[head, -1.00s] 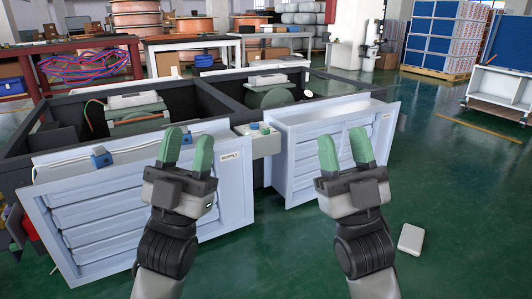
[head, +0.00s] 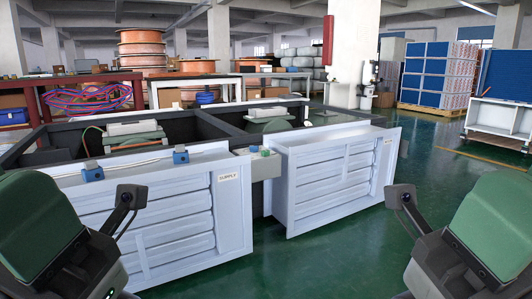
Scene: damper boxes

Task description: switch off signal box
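A small light-grey box (head: 263,168), likely the signal box, sits between the two damper panels at the front of the dark frame. Small green and blue-green controls show on its top; whether it is on or off is too small to tell. My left gripper (head: 45,225) is large and close at the lower left, apart from the box. My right gripper (head: 490,225) is close at the lower right, also apart from it. Each shows a broad green finger surface, and the other finger is not clear. I see nothing held in either.
The left damper panel (head: 232,205), marked SUPPLY, and the right damper panel (head: 285,190) flank the box. Blue blocks (head: 181,156) sit on the left panel's top. The dark open frame (head: 200,122) lies behind. Green floor (head: 330,255) is clear in front.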

